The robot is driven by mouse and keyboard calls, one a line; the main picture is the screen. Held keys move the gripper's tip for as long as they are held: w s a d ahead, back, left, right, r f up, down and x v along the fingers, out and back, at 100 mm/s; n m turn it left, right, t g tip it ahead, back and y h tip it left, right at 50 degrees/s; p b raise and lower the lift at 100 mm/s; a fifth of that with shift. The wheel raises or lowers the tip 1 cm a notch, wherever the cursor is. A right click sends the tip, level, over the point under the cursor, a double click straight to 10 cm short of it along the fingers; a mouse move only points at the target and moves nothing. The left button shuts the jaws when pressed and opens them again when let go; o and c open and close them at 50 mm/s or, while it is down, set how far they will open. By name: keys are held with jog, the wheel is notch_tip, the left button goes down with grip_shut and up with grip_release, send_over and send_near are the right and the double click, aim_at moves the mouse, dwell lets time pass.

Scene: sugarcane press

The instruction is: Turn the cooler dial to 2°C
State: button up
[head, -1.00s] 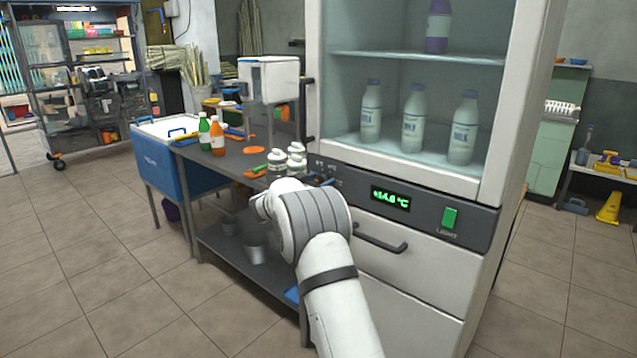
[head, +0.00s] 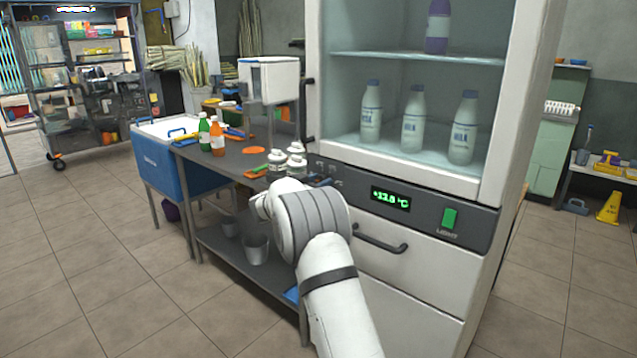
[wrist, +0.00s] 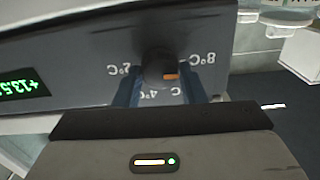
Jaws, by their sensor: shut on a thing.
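The cooler dial (wrist: 160,68) is a dark round knob with an orange mark, seen upside down in the wrist view. Its labels read 2°C at the left, 4°C below and 8°C at the right; the orange mark points right, towards the 8°C side. My gripper (wrist: 160,92) is shut on the dial, one blue finger on each side. The cooler (head: 415,185) has a green temperature display (head: 390,199) reading about +13 °C. In the head view my arm hides the fingertips and most of the dial area.
A green switch (head: 449,218) and a drawer handle (head: 380,239) are on the cooler front. Milk bottles (head: 413,120) stand inside behind glass. A grey table (head: 231,161) with several jars and bottles stands left of the cooler, close to my arm. The floor at left is clear.

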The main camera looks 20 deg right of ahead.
jog(key=m+b, duration=0.1)
jog(key=m, duration=0.3)
jog(key=shift+s+f+m, duration=0.1)
jog(key=shift+f+m, duration=0.05)
jog(key=shift+m, duration=0.15)
jog(key=shift+f+m+b, duration=0.15)
jog(key=shift+m+b, duration=3.4)
jog(key=shift+m, duration=1.6)
jog(key=shift+f+m+b, duration=0.2)
jog(key=shift+m+b, duration=3.4)
jog(key=shift+m, duration=1.5)
jog(key=shift+f+m+b, duration=0.15)
jog(key=shift+m+b, duration=3.4)
jog(key=shift+m, duration=1.6)
jog(key=o, duration=1)
jog(key=shift+r, duration=0.2)
jog(key=shift+c, duration=0.2)
